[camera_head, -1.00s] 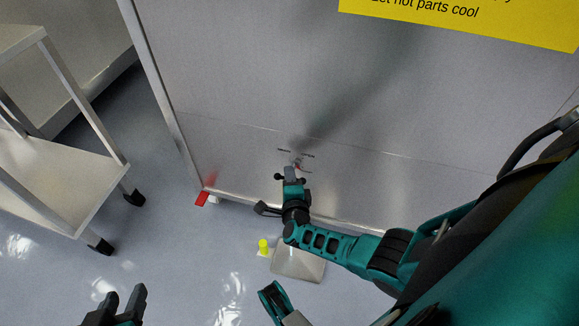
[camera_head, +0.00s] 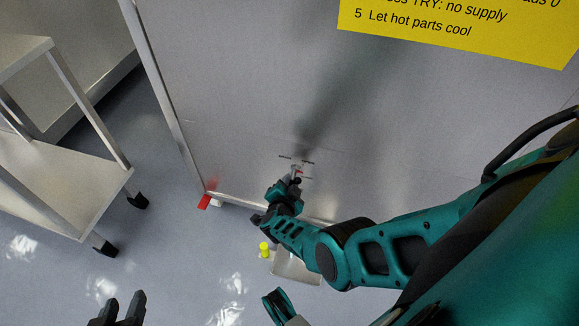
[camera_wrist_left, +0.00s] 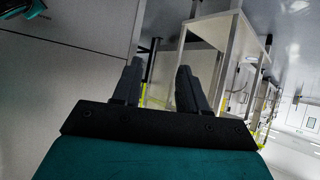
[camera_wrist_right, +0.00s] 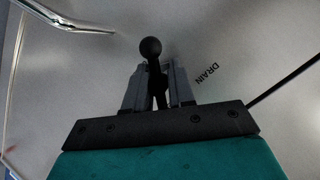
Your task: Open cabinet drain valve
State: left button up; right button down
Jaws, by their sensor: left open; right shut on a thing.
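The drain valve is low on the grey cabinet front (camera_head: 240,90). Its black, round-ended handle (camera_wrist_right: 151,48) shows in the right wrist view, beside the word DRAIN (camera_wrist_right: 207,74) on the panel. My right gripper (camera_wrist_right: 158,85) is shut on this handle; the knob sticks out past the fingertips. In the head view my right gripper (camera_head: 294,178) is at the valve, and the arm hides much of it. My left gripper (camera_head: 122,305) is at the lower left of the head view, open and empty, away from the cabinet; its spread fingers (camera_wrist_left: 157,85) show in the left wrist view.
A shelved metal cart (camera_head: 75,180) on black casters stands at the left. A yellow object (camera_head: 264,249) and a light tray (camera_head: 296,268) are on the floor below the valve. A red piece (camera_head: 204,202) is at the cabinet's lower corner. A yellow notice (camera_head: 460,30) is above.

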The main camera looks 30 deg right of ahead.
jog(key=shift+s+f+n+g+h+b, duration=0.25)
jog(key=shift+f+n+g+h+b, duration=0.15)
jog(key=shift+n+g, duration=0.4)
jog(key=shift+n+h+b, duration=0.3)
jog(key=shift+n+b, duration=0.1)
jog(key=shift+n, duration=0.2)
jog(key=shift+n+g+h+b, duration=0.4)
jog(key=shift+n+g+b, duration=0.1)
jog(key=shift+n, duration=0.1)
pick_arm(q)
jog(key=shift+w+d+f+h, duration=0.2)
jog(key=shift+d+f+h, duration=0.1)
jog(key=shift+d+f, duration=0.25)
pick_arm(e)
jog(key=shift+s+d+n, duration=0.1)
jog(key=shift+n, duration=0.2)
jog(key=shift+r+g, duration=0.15)
jog(key=shift+g, duration=0.15)
jog(key=shift+d, duration=0.1)
jog(key=c, duration=1.1)
grip_release()
jog(key=shift+r+h, duration=0.15)
jog(key=shift+h, duration=0.15)
pick_arm(q)
jog(key=shift+r, duration=0.1)
pick_arm(e)
jog(key=shift+r, duration=0.1)
